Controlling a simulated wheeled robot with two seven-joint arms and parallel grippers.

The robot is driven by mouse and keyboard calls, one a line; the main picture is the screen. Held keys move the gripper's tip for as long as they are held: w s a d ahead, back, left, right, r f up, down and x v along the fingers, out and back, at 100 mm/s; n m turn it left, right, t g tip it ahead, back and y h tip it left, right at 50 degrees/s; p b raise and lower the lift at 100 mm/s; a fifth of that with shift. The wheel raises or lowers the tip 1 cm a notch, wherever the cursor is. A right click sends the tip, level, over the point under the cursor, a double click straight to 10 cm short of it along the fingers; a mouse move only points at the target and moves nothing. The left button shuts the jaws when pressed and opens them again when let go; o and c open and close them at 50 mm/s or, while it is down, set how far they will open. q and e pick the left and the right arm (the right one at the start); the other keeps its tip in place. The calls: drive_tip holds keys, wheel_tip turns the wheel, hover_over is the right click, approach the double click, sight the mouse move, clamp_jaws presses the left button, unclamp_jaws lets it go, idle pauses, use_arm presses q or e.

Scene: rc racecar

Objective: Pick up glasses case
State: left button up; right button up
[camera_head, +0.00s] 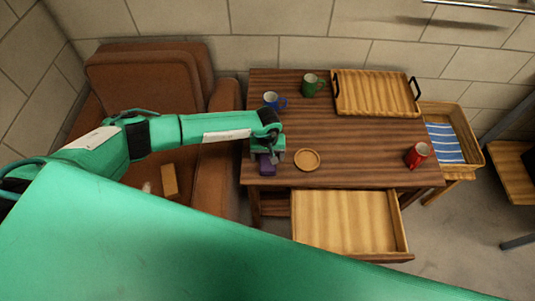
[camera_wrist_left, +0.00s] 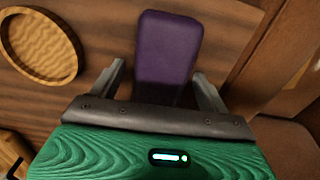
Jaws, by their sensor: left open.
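The glasses case (camera_head: 267,166) is a dark purple, rounded box lying on the wooden table near its left front edge. In the left wrist view the case (camera_wrist_left: 168,50) lies between and beyond the two fingers. In the left wrist view my left gripper (camera_wrist_left: 162,82) is open, with one finger on each side of the case and a visible gap to each. The rear end of the case is hidden by the gripper's palm. My right gripper is not in view.
A round wooden coaster (camera_head: 307,159) lies right of the case. Blue (camera_head: 271,100), green (camera_head: 311,85) and red (camera_head: 417,155) mugs and a wooden tray (camera_head: 375,93) stand on the table (camera_head: 350,140). An open drawer (camera_head: 345,220) juts out in front. A brown armchair (camera_head: 150,75) stands left.

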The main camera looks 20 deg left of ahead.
use_arm(q)
drive_tip(key=c, duration=0.8)
drive_tip(key=shift+c, duration=1.4)
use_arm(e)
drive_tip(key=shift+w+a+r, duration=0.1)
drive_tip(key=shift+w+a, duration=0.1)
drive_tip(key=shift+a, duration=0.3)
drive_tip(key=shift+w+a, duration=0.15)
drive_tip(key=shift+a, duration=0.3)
use_arm(q)
drive_tip(key=shift+r, duration=0.2)
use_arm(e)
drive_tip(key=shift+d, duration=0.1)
